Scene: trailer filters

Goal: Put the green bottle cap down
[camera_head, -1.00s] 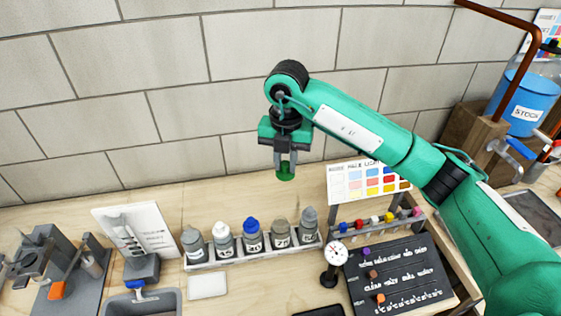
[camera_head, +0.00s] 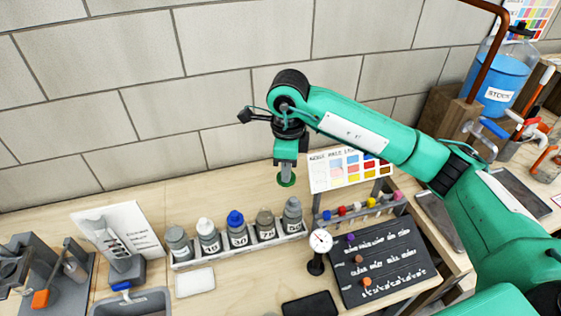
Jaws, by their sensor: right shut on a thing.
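The green bottle cap (camera_head: 286,180) is a small green disc in the head view, right of centre. My right gripper (camera_head: 286,165) points down and is shut on it. The cap is held in the air, above and just behind the right end of the bottle row. The rightmost bottle (camera_head: 292,214) is grey and stands below the cap. My left gripper is out of view.
Several labelled bottles stand in a white rack (camera_head: 240,250). A white pad (camera_head: 195,282) lies in front. A dial gauge (camera_head: 320,241), a black board (camera_head: 381,262) and a colour chart (camera_head: 345,170) are at the right. Bare wood lies behind the bottles.

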